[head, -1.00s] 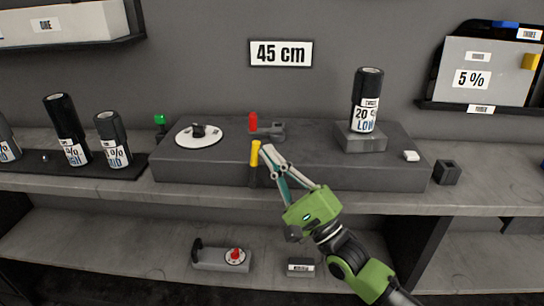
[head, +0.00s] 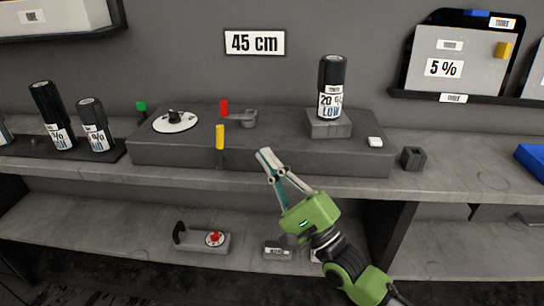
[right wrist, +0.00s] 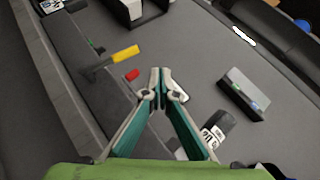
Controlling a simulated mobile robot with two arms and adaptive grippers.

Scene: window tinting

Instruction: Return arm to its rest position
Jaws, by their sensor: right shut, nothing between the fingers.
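My right gripper (head: 266,154) is shut and empty, in front of the dark grey block on the workbench (head: 350,158). It stands a little to the right of the yellow lever (head: 220,137) and apart from it. In the right wrist view my right gripper's fingertips (right wrist: 160,72) meet with nothing between them. The yellow lever (right wrist: 124,54) and the red lever (right wrist: 132,75) show to the left of the fingertips there. The red lever (head: 224,107) stands behind the yellow one in the head view. My left gripper is not in view.
A black roll labelled 20 % (head: 332,88) stands on a small block at the right. More rolls (head: 95,125) stand at the left. A white disc with a black knob (head: 175,121) lies on the block. A lower shelf holds a device with a red knob (head: 214,239).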

